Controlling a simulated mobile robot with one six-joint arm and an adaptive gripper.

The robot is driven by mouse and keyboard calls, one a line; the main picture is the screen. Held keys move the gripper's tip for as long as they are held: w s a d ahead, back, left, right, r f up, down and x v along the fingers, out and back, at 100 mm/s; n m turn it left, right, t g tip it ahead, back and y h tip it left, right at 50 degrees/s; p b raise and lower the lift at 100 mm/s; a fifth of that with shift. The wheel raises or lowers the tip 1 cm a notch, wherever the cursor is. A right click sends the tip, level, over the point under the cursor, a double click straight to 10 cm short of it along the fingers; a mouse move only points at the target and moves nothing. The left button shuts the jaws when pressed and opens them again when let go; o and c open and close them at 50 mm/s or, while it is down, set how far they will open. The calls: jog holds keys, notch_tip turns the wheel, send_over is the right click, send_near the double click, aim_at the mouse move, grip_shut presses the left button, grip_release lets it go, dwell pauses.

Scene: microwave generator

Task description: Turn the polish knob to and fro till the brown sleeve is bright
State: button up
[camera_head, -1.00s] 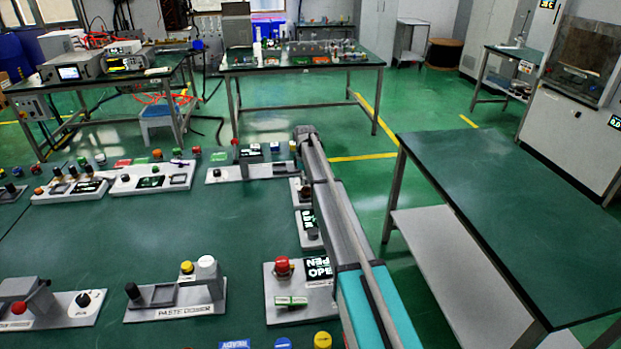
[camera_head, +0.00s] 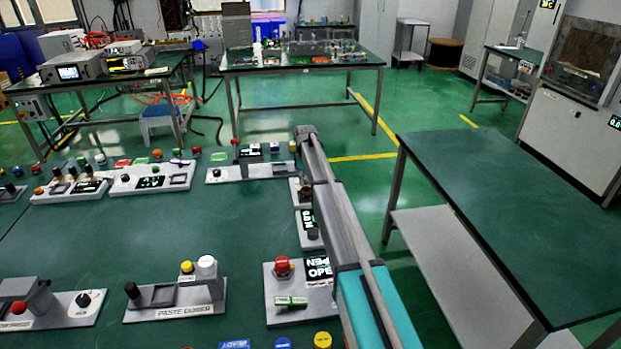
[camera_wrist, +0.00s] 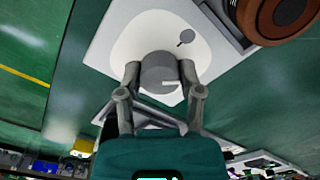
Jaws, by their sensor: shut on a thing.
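In the wrist view a round grey knob (camera_wrist: 159,75) with a white pointer line stands on a white dial plate (camera_wrist: 115,45). My gripper (camera_wrist: 160,70) has its two fingers on either side of the knob and is shut on it. A brown sleeve (camera_wrist: 277,10) with a dark centre lies at the top right, partly cut off by the frame edge. Its surface looks dull brown. In the head view my arm hides most of the knob's station, and the fingers cannot be made out there.
A dark holder (camera_wrist: 228,20) sits beside the sleeve. In the head view a panel with a red button (camera_head: 283,266) stands left of my arm, and several control panels line the green bench (camera_head: 130,235). A separate green-topped table (camera_head: 500,210) stands to the right.

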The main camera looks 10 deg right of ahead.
jog(key=shift+m, duration=1.3)
jog(key=shift+m, duration=2.9)
jog(key=shift+m, duration=0.8)
jog(key=m, duration=0.4)
